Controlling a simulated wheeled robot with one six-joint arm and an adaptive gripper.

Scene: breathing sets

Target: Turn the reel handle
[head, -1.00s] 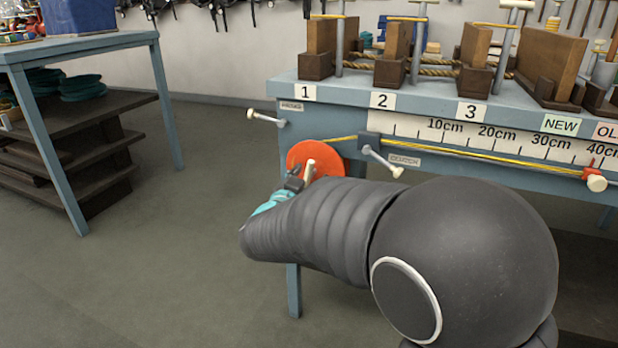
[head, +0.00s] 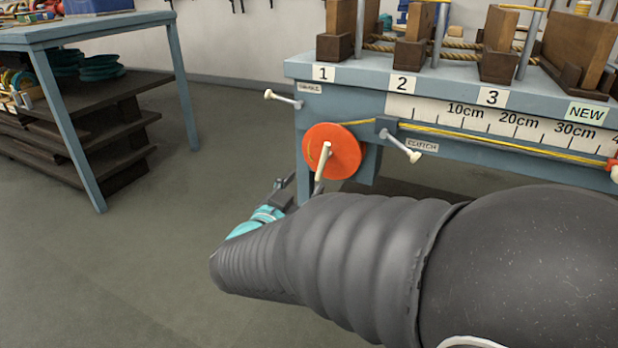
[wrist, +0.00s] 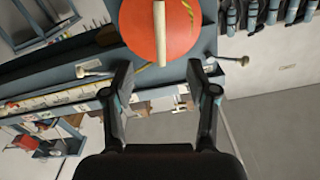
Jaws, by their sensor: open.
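The orange-red reel (head: 333,151) is a disc on the left end of the blue workbench's front. Its pale handle (head: 322,164) sticks out from the disc and slants down. In the head view my gripper (head: 284,192) is partly hidden by my arm and sits low and left of the handle.
The workbench (head: 345,72) carries a ruler strip (head: 500,122), a yellow cord and wooden blocks. Pale-knobbed levers stick out left of the reel (head: 284,98) and right of it (head: 404,147). A blue table with shelves (head: 92,30) stands at left. Open floor lies between.

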